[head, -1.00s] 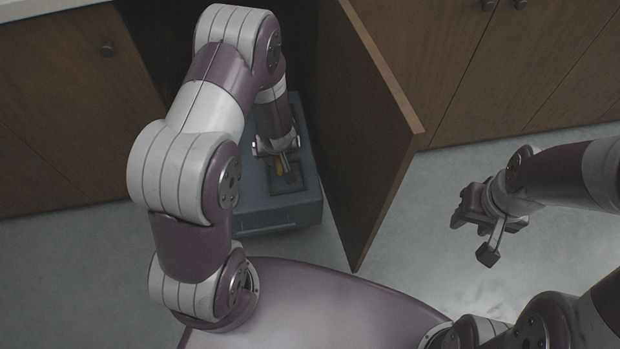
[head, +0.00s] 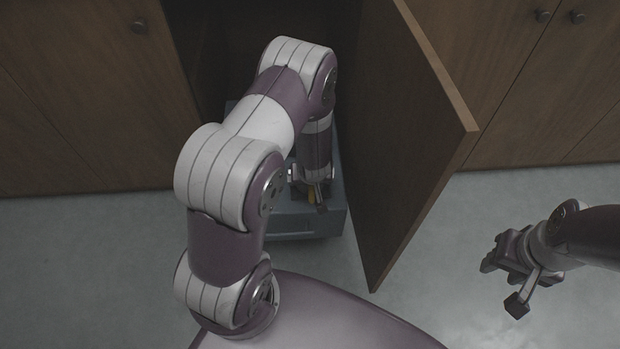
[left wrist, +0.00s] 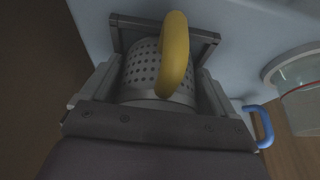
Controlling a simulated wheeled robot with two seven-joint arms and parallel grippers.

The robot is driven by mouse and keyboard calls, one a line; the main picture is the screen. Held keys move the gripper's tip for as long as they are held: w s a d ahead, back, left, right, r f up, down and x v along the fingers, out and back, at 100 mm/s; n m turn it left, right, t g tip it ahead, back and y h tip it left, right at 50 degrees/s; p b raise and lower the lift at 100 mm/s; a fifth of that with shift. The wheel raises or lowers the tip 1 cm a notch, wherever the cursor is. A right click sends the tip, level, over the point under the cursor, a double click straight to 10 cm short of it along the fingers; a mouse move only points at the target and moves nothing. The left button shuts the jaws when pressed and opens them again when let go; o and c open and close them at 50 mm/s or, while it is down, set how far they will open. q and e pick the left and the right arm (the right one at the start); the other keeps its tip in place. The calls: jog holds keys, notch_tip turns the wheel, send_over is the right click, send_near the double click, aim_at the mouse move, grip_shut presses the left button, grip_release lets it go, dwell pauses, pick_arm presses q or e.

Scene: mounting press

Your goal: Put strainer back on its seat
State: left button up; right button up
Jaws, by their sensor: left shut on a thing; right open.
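The strainer (left wrist: 148,70) is a perforated metal cylinder with a curved yellow handle (left wrist: 174,55). In the left wrist view it sits between the fingers of my left gripper (left wrist: 162,60), which is shut on it. My right gripper (head: 510,268) is open and empty at the right, away from the box.
The blue-grey box (head: 300,228) stands at the mouth of an open cabinet. An open wooden door (head: 400,150) stands close to its right side. A clear container (left wrist: 302,100) and a blue handle (left wrist: 264,126) show in the left wrist view. The floor at right is clear.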

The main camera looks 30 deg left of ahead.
pick_arm(q)
jog(key=o, duration=0.9)
jog(key=shift+f, duration=0.1)
jog(key=shift+r+p, duration=0.3)
jog(key=shift+r, duration=0.1)
jog(key=p+v, duration=0.6)
jog(key=v, duration=0.5)
jog(key=shift+r, duration=0.1)
jog(key=s+d+r+m+h, duration=0.25)
jog(key=d+r, duration=0.25)
jog(key=r, duration=0.5)
jog(key=s+r+m, duration=0.1)
jog(key=s+r, duration=0.1)
jog(key=s+r+m+g, duration=0.1)
jog(key=s+r, duration=0.1)
jog(key=s+r+m+g, duration=0.1)
jog(key=s+r+m, duration=0.1)
jog(key=r, duration=0.1)
jog(key=shift+s+a, duration=0.25)
jog(key=shift+a, duration=0.05)
jog(key=shift+p, duration=0.3)
